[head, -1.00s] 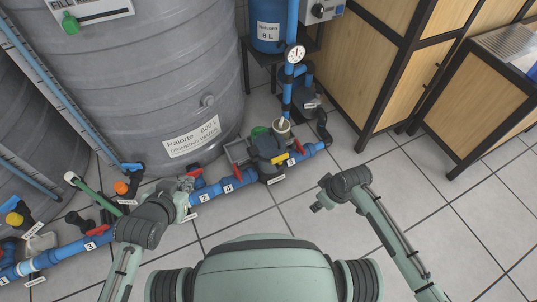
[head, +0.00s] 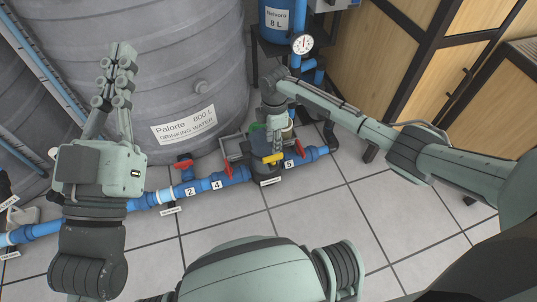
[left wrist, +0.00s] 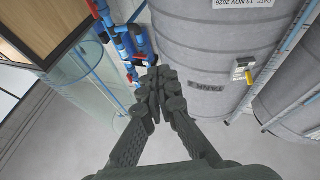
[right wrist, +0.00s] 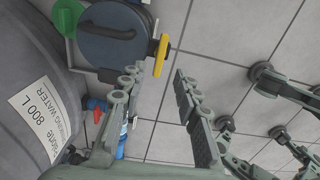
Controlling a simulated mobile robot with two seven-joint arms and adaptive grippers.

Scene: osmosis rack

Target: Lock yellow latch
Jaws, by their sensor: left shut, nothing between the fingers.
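The yellow latch (head: 273,158) is on the dark round housing (head: 265,169) in the blue pipe line, between labels 4 and 5. In the right wrist view the latch (right wrist: 161,55) shows as a yellow bar at the housing's edge, beyond my fingertips. My right gripper (right wrist: 154,78) is open, its fingers apart with nothing between them and the latch a little ahead. In the head view my right gripper (head: 272,120) hangs above the housing and partly hides it. My left gripper (head: 121,55) is raised in front of the grey tank, shut and empty; it also shows in the left wrist view (left wrist: 160,78).
Red valve handles (head: 299,147) stand along the blue pipe (head: 205,187). The large grey tank (head: 185,75) rises behind the pipe. The tiled floor (head: 310,215) in front is clear.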

